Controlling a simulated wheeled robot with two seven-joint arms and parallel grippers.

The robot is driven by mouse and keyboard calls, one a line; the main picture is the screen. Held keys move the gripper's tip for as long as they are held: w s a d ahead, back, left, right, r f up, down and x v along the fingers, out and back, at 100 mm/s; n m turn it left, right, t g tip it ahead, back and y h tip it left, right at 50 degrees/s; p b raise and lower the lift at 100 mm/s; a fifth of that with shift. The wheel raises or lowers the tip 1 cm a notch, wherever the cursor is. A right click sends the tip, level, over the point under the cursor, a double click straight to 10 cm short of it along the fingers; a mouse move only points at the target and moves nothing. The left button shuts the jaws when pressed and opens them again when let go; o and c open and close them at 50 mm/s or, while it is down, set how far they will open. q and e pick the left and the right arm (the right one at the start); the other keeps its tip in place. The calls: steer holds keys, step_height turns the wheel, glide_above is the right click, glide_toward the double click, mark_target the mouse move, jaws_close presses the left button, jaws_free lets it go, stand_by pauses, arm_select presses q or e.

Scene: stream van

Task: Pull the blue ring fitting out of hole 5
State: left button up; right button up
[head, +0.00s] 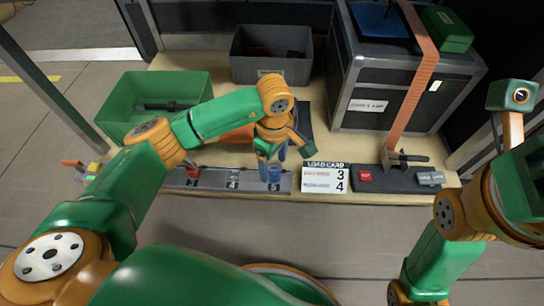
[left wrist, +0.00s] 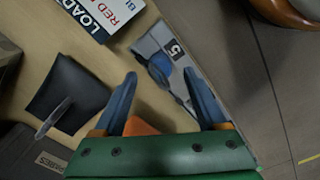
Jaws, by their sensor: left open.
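The blue ring fitting (head: 275,172) stands at hole 5 of the grey rack strip (head: 213,181), near the bench's front edge. In the left wrist view the blue fitting (left wrist: 160,68) shows beside the 5 label, partly in shadow. My left gripper (head: 271,154) is open just above and behind the fitting, pointing down. In the left wrist view its two blue fingers (left wrist: 163,82) are spread, with the fitting just ahead between their tips. I cannot tell whether either finger touches it. My right arm is at the right; its fingers do not show.
A red fitting (head: 193,172) stands at hole 3. The load card (head: 325,178) lies right of the strip, beside a dark board (head: 400,180) with a red block and clamp. A green crate (head: 115,105), a grey bin (head: 240,70) and a black case (head: 365,85) stand behind.

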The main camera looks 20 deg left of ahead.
mark_target(274, 170)
arm_select(q)
step_height(274, 170, down, 4)
steer(key=shift+r+b, duration=0.2)
steer(key=shift+b, duration=0.5)
steer(key=shift+r, duration=0.1)
jaws_close()
